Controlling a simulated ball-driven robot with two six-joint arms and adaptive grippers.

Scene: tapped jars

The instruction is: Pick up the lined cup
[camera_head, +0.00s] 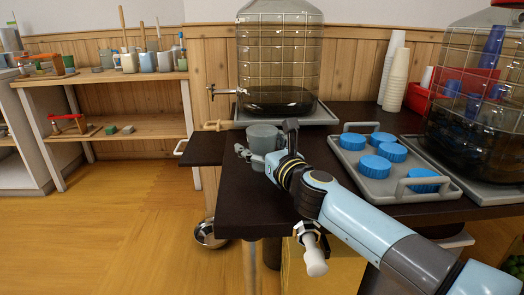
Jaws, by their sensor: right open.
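A grey cup (262,133) stands upright near the left end of the dark table, in front of the left tapped jar. It is probably the lined cup, but I cannot make out lines on it at this size. My right gripper (266,152) is open at the cup, one finger to its left and the other at its right side. The gripper partly covers the cup's lower part. I cannot tell whether the fingers touch it. My left gripper is not in view.
The left jar (279,60) has a tap (222,91) pointing left. A grey tray (376,187) with several blue lids lies right of my gripper. White stacked cups (396,80) and another jar (480,110) stand at the right. A metal bowl (208,236) is low at the left.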

